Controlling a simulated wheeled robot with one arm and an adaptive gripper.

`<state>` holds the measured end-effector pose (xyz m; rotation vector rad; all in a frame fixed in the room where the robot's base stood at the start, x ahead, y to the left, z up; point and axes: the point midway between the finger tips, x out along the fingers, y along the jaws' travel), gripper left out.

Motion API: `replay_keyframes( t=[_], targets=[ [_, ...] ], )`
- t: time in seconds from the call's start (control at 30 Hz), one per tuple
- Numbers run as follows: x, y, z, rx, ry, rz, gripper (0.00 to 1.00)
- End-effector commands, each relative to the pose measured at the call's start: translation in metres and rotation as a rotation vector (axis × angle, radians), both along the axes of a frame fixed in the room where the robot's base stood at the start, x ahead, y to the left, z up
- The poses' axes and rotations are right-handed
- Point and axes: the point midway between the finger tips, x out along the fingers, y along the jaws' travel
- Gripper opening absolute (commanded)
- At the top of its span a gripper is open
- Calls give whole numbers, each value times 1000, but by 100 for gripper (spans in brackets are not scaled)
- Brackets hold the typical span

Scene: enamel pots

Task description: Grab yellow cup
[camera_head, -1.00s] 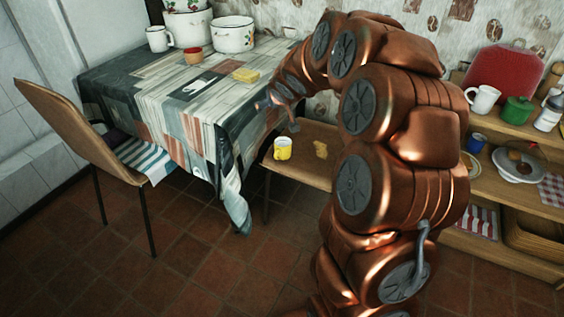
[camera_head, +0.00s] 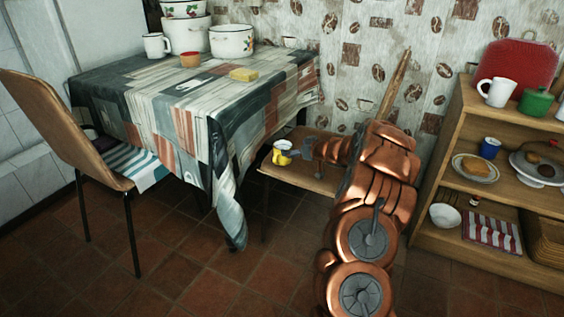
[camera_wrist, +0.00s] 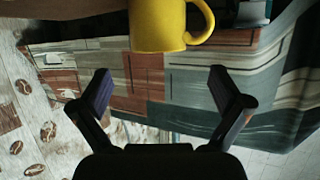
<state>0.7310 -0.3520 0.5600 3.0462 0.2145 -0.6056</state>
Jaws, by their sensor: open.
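The yellow cup (camera_head: 282,155) stands on the wooden chair seat (camera_head: 282,173) beside the table. My gripper (camera_head: 297,153) is close to the cup's right side in the head view. In the wrist view the yellow cup (camera_wrist: 158,25) is at the top, cut off by the frame edge, with its handle to the right. The open fingers of my gripper (camera_wrist: 160,78) are spread below it in that picture, with nothing between them. I cannot tell whether a finger touches the cup.
Another chair (camera_head: 62,125) stands at far left. A wooden shelf (camera_head: 440,165) with dishes is at right. Floor in front is clear.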

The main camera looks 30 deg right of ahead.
Motion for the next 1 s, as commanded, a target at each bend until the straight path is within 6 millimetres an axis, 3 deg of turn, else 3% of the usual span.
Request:
replay_keyframes(
  t=[0.8, 1.0],
  targets=[
    [65, 8, -28, 0, 3, 4, 100],
    [71, 7, -28, 1, 0, 2, 100]
  ],
)
